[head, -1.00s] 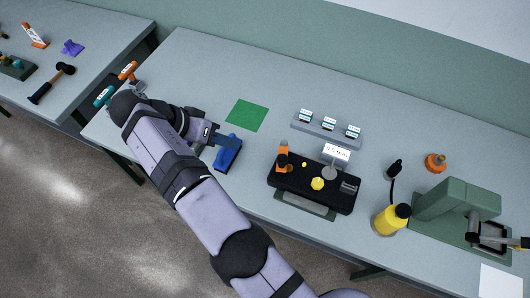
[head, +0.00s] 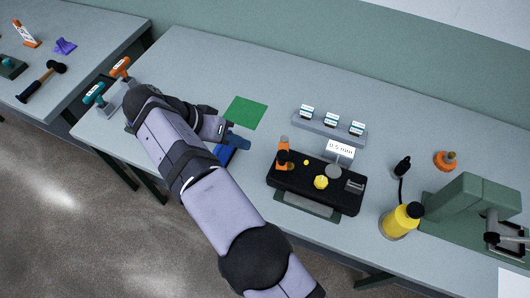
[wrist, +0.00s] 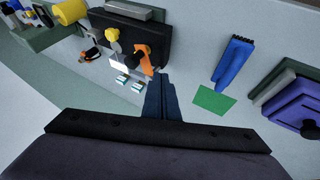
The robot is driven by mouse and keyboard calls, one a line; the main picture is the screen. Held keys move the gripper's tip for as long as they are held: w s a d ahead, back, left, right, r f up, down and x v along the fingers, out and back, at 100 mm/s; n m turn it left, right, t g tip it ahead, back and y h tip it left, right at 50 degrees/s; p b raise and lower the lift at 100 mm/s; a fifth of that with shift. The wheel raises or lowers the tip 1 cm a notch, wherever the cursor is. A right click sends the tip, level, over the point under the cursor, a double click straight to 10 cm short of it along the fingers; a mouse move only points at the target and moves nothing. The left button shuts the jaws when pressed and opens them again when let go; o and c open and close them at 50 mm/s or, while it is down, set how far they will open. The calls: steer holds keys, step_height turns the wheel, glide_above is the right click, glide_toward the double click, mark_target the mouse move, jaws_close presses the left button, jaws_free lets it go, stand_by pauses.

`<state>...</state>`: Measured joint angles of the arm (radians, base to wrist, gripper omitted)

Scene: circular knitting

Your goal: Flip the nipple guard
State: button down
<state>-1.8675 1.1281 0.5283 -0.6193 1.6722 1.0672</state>
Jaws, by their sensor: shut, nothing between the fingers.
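I cannot surely tell which part is the nipple guard. A dark frame-like part (head: 497,222) sits on the green machine (head: 468,198) at the far right of the head view, well away from my gripper. My gripper (head: 238,141) is shut and empty above the table, beside and partly over a blue brush (head: 225,156). In the wrist view my gripper's blue fingers (wrist: 160,98) lie together. The blue brush (wrist: 233,62) lies apart from them, beyond the green square (wrist: 213,100).
A black tray (head: 296,187) with an orange piece (head: 283,152) and yellow knob (head: 321,182) stands right of my gripper. A purple part (wrist: 300,115) shows in the wrist view.

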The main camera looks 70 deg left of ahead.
steer(key=w+d+f+p, duration=0.2)
steer(key=w+f, duration=0.1)
steer(key=w, duration=0.2)
steer(key=shift+w+d+p, duration=0.25)
steer(key=shift+w+p, duration=0.1)
steer(key=shift+p, duration=0.05)
steer(key=shift+f, duration=0.15)
steer(key=shift+w+b, duration=0.1)
steer(key=shift+b, duration=0.35)
